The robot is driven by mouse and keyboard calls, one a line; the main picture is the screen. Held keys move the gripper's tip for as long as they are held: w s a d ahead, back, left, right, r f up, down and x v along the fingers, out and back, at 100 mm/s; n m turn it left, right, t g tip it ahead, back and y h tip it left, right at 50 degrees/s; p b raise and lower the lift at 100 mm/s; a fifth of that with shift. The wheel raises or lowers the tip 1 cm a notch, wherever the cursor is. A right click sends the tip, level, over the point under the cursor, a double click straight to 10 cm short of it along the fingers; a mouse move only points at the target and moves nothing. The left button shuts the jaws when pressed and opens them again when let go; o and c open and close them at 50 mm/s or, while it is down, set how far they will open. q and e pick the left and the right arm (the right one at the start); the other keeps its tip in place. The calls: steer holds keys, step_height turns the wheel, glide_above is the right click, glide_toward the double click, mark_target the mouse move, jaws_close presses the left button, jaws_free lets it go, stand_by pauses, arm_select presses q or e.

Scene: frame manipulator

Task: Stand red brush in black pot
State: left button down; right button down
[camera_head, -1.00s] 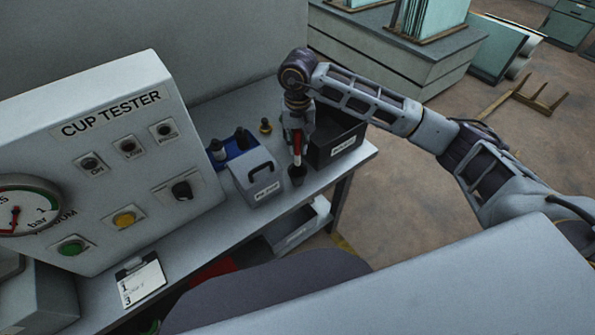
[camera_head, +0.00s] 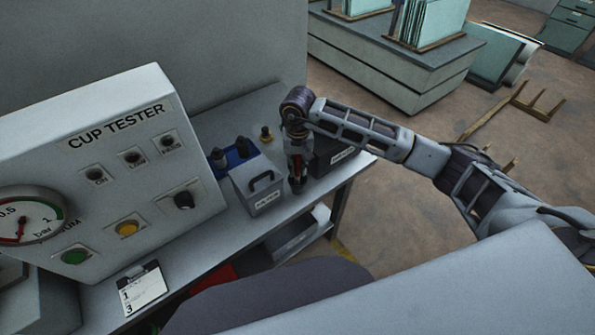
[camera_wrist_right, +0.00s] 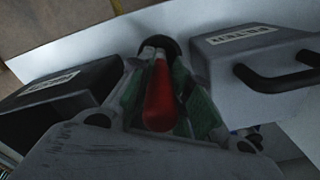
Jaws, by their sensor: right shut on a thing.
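The red brush (camera_wrist_right: 160,95) is held in my right gripper (camera_head: 297,170), its red handle between the two fingers and its grey ferrule pointing away from the wrist camera. A little of its red shows in the head view. The black pot (camera_head: 297,187) stands near the front edge of the bench, directly under the gripper. In the right wrist view a dark round shape (camera_wrist_right: 172,46), seemingly the pot, lies behind the ferrule. The brush's tip is hidden, so I cannot tell how deep it sits in the pot. My left gripper is out of view.
A grey labelled box with a handle (camera_head: 262,192) stands close left of the gripper. A black labelled bin (camera_head: 335,150) is close right. A blue holder (camera_head: 236,155) with dark items is behind. The cup tester panel (camera_head: 110,170) fills the left.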

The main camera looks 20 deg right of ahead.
mark_target(297, 175)
steer(key=shift+f+p, duration=0.4)
steer(key=shift+f, duration=1.3)
steer(key=shift+f, duration=0.1)
steer(key=c, duration=1.3)
jaws_free()
steer(key=shift+r, duration=0.2)
steer(key=shift+r, duration=0.35)
step_height(297, 175, up, 9)
steer(key=b, duration=0.2)
steer(key=shift+r+b, duration=0.2)
steer(key=shift+b, duration=0.2)
steer(key=shift+r, duration=0.9)
